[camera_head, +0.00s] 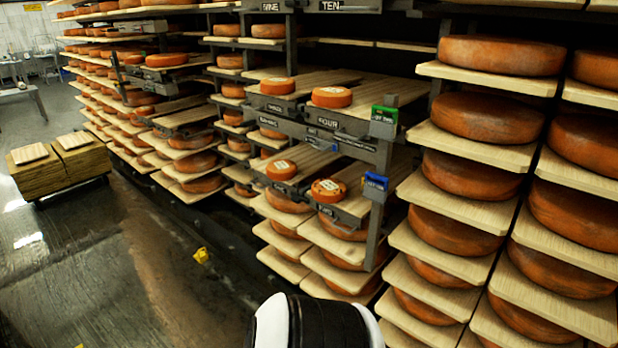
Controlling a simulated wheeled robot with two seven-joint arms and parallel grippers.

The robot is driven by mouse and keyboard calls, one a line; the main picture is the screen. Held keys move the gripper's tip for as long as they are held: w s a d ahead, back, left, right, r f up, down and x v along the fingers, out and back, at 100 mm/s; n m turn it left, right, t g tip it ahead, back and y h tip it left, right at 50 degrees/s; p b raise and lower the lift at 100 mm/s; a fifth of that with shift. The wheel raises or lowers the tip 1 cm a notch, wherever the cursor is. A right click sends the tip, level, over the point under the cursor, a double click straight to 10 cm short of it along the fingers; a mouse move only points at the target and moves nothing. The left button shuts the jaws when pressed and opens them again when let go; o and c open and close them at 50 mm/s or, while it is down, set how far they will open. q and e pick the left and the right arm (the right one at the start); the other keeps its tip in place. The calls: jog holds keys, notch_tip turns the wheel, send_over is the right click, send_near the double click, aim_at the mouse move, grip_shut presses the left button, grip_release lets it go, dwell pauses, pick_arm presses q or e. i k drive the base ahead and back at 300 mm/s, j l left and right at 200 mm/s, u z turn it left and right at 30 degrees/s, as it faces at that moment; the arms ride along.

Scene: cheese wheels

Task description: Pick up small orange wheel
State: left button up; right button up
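Several small orange cheese wheels sit on wooden boards on the middle rack. On the upper board are a small wheel (277,87) at left and another small wheel (332,98) to its right. On the lower board are a small wheel (281,171) at left and a small wheel (328,191) with a pale label and dark marks on top. All lie flat and apart from each other. A black and white part of my own body shows at the bottom centre. Neither of my grippers is in view, and nothing is seen touching the wheels.
Large orange wheels (487,117) fill the shelves at right. A green box (384,115) and a blue box (375,181) hang on the rack posts near the small wheels. The wet floor (90,260) is mostly open.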

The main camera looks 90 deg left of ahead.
aim_at(327, 191)
jog(key=u, duration=2.45)
